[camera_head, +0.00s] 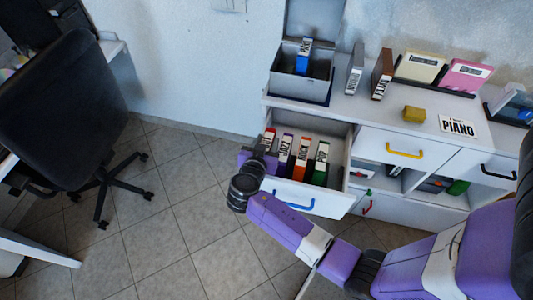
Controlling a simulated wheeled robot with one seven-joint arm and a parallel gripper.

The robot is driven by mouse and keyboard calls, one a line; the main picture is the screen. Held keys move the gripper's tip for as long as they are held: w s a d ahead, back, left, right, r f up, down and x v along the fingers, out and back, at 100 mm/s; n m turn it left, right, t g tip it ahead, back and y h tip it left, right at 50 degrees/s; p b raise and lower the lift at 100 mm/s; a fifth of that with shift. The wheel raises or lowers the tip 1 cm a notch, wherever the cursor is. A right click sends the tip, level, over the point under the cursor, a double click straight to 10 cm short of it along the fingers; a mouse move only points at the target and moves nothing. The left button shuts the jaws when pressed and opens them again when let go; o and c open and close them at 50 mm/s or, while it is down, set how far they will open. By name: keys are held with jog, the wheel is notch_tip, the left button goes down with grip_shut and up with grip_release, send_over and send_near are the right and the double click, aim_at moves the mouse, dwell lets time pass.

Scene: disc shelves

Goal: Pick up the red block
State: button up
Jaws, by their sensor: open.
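No plain red block shows clearly. A case with a red top (269,133) stands upright in the open drawer (335,133), at the left end of a row. An orange-red case (301,160) stands further right in the same row. My gripper (262,158) is at the drawer's left side, close in the picture to the red-topped case and partly covering it. It is open, with nothing seen in it. Its fingertips are small and hard to make out, so I cannot tell whether it touches the case.
A purple case (284,148) and a green case (321,163) share the drawer. An office chair (75,110) stands left; tiled floor between is clear.

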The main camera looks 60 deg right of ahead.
jog(key=shift+d, duration=0.15)
grip_shut()
dwell(0.4)
